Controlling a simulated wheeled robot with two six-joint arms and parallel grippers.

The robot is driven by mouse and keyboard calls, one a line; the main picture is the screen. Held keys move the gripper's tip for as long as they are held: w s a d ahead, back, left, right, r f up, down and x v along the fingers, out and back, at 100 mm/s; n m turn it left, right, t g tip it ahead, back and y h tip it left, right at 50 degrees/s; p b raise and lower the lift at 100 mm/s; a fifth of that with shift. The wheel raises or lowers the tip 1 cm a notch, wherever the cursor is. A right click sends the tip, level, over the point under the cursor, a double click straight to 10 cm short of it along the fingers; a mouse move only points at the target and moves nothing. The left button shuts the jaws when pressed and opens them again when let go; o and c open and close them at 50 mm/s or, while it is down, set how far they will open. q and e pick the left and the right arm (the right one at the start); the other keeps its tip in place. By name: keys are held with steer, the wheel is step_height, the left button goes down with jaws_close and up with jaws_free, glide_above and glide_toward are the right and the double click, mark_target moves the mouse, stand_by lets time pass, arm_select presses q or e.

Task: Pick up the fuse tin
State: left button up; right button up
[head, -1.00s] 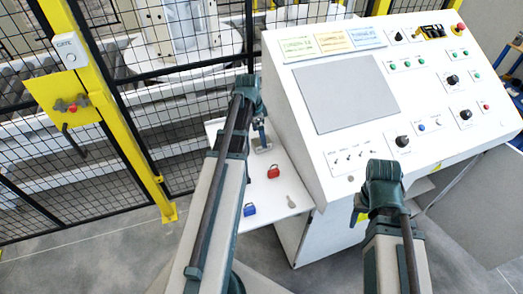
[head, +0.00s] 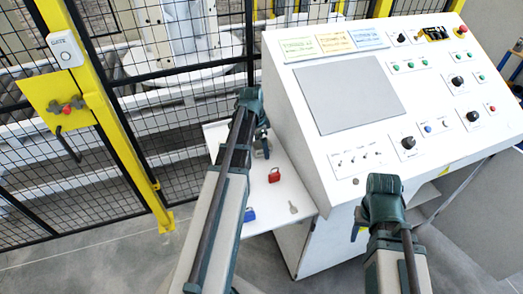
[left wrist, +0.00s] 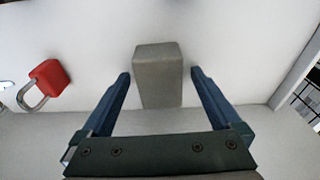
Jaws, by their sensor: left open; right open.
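The fuse tin, a grey box (left wrist: 158,85), stands on a white surface in the left wrist view. My left gripper (left wrist: 160,74) is open, with one blue finger on each side of the tin's near part. Gaps show between the fingers and the tin. In the head view my left gripper (head: 262,138) is over the white side shelf (head: 288,190), and the tin is mostly hidden there. My right gripper (head: 359,220) is open in front of the console, largely hidden behind its own wrist.
A red padlock (head: 274,175) lies on the shelf, also visible in the left wrist view (left wrist: 48,80). A blue padlock (head: 249,214) and a key-like grey item (head: 293,207) lie nearer. The sloped control console (head: 345,175) stands right of the shelf; a yellow-framed mesh fence (head: 110,130) is behind.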

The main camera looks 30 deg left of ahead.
arm_select(q)
jaws_close()
stand_by(0.3)
steer(key=shift+r, duration=0.15)
step_height(320, 180, up, 10)
steer(key=p, duration=1)
